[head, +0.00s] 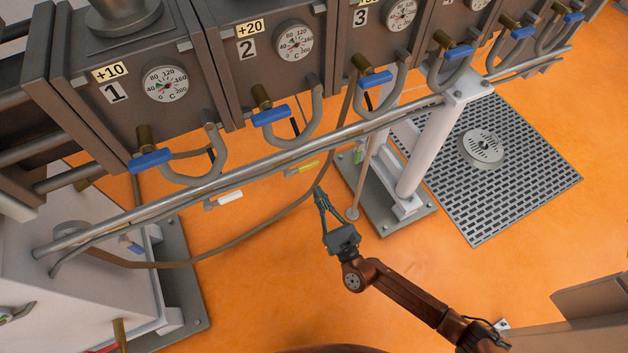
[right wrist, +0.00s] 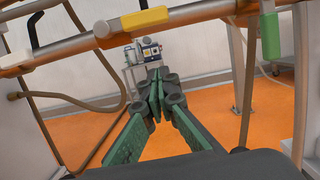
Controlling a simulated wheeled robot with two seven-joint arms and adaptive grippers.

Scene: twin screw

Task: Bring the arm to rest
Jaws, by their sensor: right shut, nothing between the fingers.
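My right arm comes in from the lower right of the head view. Its gripper (head: 321,194) points up the picture, over the orange floor in front of the machine's long pipe. The gripper is shut and empty. In the right wrist view the green-padded fingers (right wrist: 156,98) meet at their tips with nothing between them. The tips are close to the brown hose in the head view; I cannot tell whether they touch it. My left gripper is not seen in either view.
The long metal pipe (head: 235,186) runs across, with blue-handled valves (head: 269,115) and numbered gauge boxes (head: 165,85) behind it. A brown hose (head: 245,240) hangs in a loop. A white post (head: 428,150) and a floor grate (head: 500,200) stand right.

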